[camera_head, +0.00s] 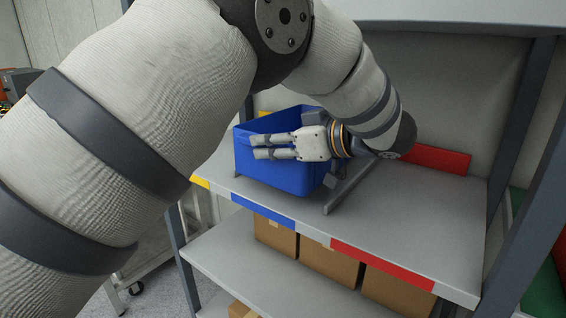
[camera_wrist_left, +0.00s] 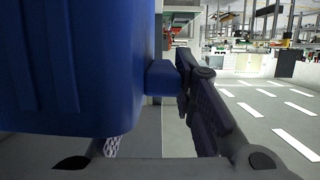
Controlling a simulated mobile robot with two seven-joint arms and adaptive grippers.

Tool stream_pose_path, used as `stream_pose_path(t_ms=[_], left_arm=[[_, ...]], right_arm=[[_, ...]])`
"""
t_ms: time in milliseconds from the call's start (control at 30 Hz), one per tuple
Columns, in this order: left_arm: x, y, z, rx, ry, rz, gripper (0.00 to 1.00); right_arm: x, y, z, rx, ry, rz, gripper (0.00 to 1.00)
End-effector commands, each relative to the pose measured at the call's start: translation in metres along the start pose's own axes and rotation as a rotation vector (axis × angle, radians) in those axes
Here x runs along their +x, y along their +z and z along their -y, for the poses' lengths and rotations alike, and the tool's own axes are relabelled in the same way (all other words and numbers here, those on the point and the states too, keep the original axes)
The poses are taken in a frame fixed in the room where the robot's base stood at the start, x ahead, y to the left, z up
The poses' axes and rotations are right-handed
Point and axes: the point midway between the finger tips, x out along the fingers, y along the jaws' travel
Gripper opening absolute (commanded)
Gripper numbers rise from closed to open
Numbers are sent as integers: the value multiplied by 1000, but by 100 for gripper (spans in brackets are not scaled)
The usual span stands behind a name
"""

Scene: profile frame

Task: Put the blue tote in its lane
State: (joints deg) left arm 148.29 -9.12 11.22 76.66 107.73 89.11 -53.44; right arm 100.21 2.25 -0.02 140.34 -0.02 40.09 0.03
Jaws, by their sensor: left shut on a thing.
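The blue tote (camera_head: 275,175) is upright over the upper shelf, behind the blue strip (camera_head: 263,211) on the shelf's front edge and left of a grey divider rail (camera_head: 350,184). I cannot tell whether its base rests on the shelf or is slightly above it. My left gripper (camera_head: 258,146) comes in from the right and is shut on the tote. In the left wrist view the tote (camera_wrist_left: 75,65) fills the left side, with a blue tab (camera_wrist_left: 162,78) reaching toward a dark finger. My right gripper is not in view.
The upper shelf (camera_head: 420,215) is bare right of the rail, with a red front strip (camera_head: 380,265) and a red back panel (camera_head: 437,158). A yellow strip (camera_head: 200,182) marks the left. Cardboard boxes (camera_head: 330,263) stand below. A grey post (camera_head: 520,110) bounds the right.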

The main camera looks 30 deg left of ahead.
Motion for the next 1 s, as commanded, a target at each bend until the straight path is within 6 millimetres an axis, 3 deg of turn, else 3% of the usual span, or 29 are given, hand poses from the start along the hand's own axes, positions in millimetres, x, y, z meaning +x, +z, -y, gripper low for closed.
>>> stream_pose_path(t_ms=[267, 567, 600, 667, 1000], left_arm=[[17, 32, -6, -4, 4, -4, 0], [18, 35, -6, -8, 4, -2, 0], [18, 36, -5, -4, 3, 0, 28], [18, 36, -5, -4, 3, 0, 42], [17, 34, -5, -5, 3, -1, 44]], right_arm=[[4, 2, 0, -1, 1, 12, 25], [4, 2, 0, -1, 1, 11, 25], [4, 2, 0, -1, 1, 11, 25], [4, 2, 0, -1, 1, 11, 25], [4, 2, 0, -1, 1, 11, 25]])
